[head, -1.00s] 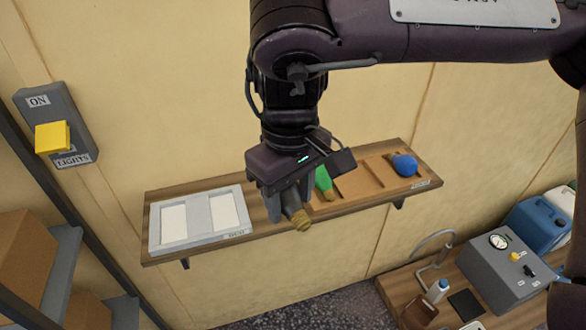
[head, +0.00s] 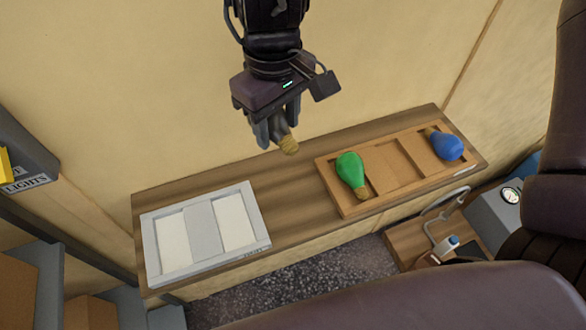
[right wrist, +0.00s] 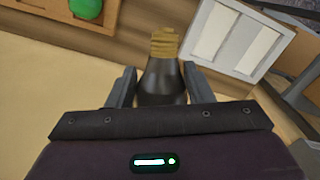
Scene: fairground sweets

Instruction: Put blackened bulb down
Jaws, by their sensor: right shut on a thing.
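My right gripper (head: 275,131) is shut on the blackened bulb (head: 289,146), holding it in the air in front of the wall, above the shelf's back edge in the head view. The right wrist view shows the bulb's dark glass (right wrist: 162,82) between the fingers, its brass screw base pointing away from the gripper. In the head view the fingers hide most of the glass. A grey tray (head: 205,272) with two pale, empty recesses lies on the shelf's left part; it also shows in the right wrist view (right wrist: 238,8). My left gripper is not in view.
The wooden shelf (head: 290,205) has bare room between the grey tray and a brown tray (head: 350,210). The brown tray holds a green bulb (head: 351,170) and a blue bulb (head: 446,147), with an empty middle slot. A bench with a gauge box (head: 495,215) stands lower right.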

